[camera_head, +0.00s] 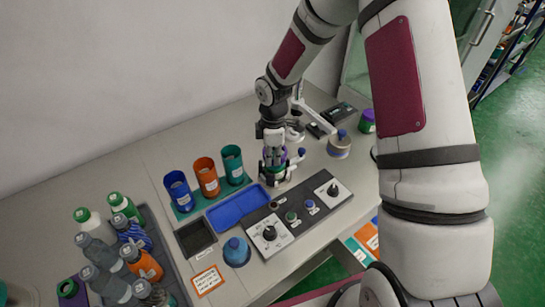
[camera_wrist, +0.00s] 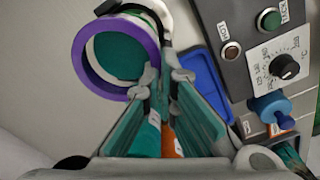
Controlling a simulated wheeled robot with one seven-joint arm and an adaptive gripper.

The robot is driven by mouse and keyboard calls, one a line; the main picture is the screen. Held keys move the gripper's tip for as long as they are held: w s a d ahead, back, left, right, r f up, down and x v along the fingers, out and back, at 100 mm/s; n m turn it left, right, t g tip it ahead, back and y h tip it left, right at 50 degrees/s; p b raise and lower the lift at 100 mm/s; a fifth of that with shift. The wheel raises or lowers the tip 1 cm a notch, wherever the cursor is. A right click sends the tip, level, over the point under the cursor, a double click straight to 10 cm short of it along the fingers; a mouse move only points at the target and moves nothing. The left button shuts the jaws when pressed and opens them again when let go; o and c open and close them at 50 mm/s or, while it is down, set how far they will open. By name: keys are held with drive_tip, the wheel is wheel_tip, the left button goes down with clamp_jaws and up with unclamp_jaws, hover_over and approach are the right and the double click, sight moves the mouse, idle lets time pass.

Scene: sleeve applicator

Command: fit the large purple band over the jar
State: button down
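The large purple band (camera_wrist: 82,70) is a wide ring on the left of the wrist view. A green disc with a pale rim, apparently the jar's top (camera_wrist: 118,55), shows through its opening, off-centre. Whether the band is above the jar or around it I cannot tell. My gripper (camera_wrist: 165,78) has its fingertips close together at the band's right edge, one inside and one outside, apparently shut on its wall. In the head view my gripper (camera_head: 275,160) is low over the bench behind the control panel, with a bit of purple beside it. The fingers mostly hide the jar there.
The control panel (camera_head: 298,215) with knobs and buttons is in front of my gripper. A blue tray (camera_head: 238,208) and orange, blue and green cups (camera_head: 207,177) stand to the left. A blue-topped round object (camera_head: 339,145) is to the right. Several bottles (camera_head: 125,240) fill the left front.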

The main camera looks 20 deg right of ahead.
drive_tip(key=shift+f, duration=0.15)
drive_tip(key=shift+f+b, duration=0.3)
drive_tip(key=shift+f, duration=0.4)
drive_tip(key=c, duration=1.7)
unclamp_jaws()
drive_tip(key=o, duration=0.5)
drive_tip(key=shift+r, duration=0.1)
wheel_tip(320, 180, up, 11)
drive_tip(key=p, duration=0.3)
